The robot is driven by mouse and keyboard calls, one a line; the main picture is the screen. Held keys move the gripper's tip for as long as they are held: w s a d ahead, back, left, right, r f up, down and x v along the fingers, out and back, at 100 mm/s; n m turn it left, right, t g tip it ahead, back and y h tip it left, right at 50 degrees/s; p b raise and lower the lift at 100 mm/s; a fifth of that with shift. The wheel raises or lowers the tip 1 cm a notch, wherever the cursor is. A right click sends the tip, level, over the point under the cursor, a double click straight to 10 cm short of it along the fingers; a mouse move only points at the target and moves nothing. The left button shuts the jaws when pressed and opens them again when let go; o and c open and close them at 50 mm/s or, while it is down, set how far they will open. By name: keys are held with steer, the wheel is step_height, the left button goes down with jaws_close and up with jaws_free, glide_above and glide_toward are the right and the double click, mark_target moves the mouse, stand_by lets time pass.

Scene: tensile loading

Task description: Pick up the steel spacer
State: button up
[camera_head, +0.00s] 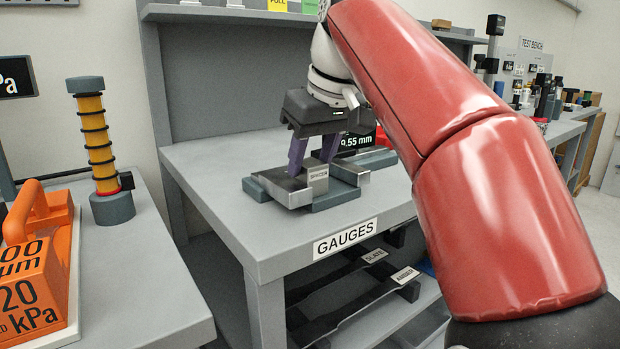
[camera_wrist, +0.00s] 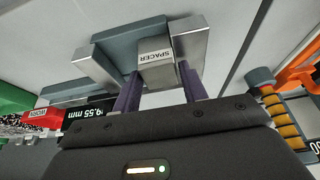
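The steel spacer (camera_head: 318,177) is a small metal block with a "SPACER" label. It sits in a grey holder (camera_head: 337,195) with steel side blocks, on the bench labelled GAUGES. The spacer also shows in the wrist view (camera_wrist: 156,64), label upside down. My gripper (camera_head: 311,165) points down over the holder, its two purple fingers apart. In the wrist view my gripper (camera_wrist: 159,82) has one finger on each side of the spacer. The fingers look slightly clear of its sides; contact is hard to tell. The fingertips are partly hidden in the head view.
A display reading 9.55 mm (camera_wrist: 90,112) stands close behind the holder. At left, a yellow ringed column (camera_head: 97,140) and an orange handled block (camera_head: 40,265) stand on another bench. The front of the GAUGES bench (camera_head: 235,222) is clear. Labelled bars lie on its lower shelf.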

jaws_close()
steer(key=shift+r, duration=0.2)
